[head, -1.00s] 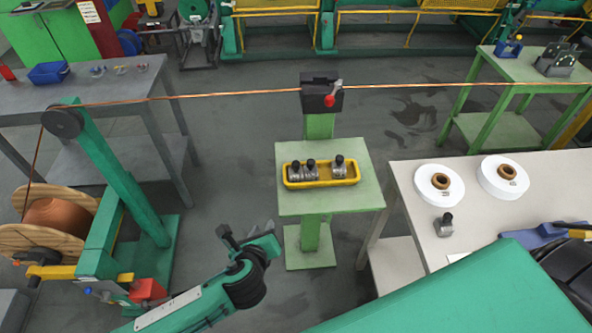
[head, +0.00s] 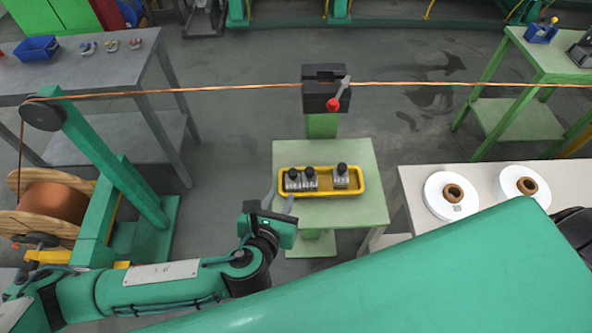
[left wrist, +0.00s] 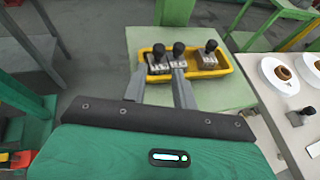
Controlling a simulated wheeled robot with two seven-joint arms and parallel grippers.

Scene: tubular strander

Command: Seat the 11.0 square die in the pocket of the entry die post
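Several metal dies with black knobs sit in a yellow tray (head: 322,195) on the green post table. Two dies (head: 292,180) and (head: 309,179) stand side by side at the tray's left, and one die (head: 342,177) stands apart at the right. I cannot read their sizes. The entry die post (head: 325,93) rises behind, with a dark slotted head, a red-knobbed lever and copper wire running through. My left gripper (head: 281,198) is open at the tray's front left; in the left wrist view its fingers (left wrist: 158,92) point at the left dies, nothing between them. My right gripper is out of view.
A pale bench at right holds two white spools (head: 451,195). A single die (left wrist: 293,115) stands on that bench in the left wrist view. A grey table (head: 95,75) stands at left. The copper wire (head: 220,89) crosses above the tray. A wooden wire reel (head: 50,205) is at left.

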